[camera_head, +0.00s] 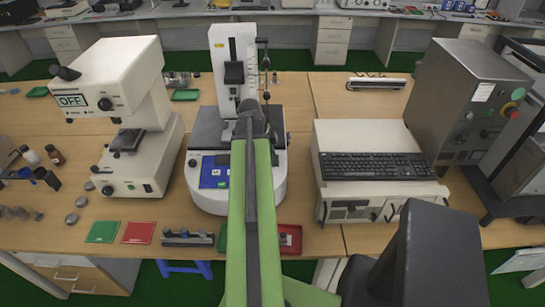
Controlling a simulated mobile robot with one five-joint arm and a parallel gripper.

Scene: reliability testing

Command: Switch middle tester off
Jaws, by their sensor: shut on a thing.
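The middle tester (197,188) stands on the wooden bench in the centre. It has a white rounded base, a blue control panel (214,172) at its left front and a tall white column (221,62). My green arm reaches up from the bottom of the picture across the tester's front. The arm's dark far end lies over the tester's middle, below the column. My gripper's fingers are hidden behind the arm, so I cannot see what they touch. The arm also hides the right part of the panel and any switch there.
A white tester (120,75) showing "OFF" stands left. A white unit with a black keyboard (375,166) and a grey metal machine (468,95) with a red button stand right. Small green (103,232) and red (139,232) trays and a small metal fixture (188,237) line the front edge.

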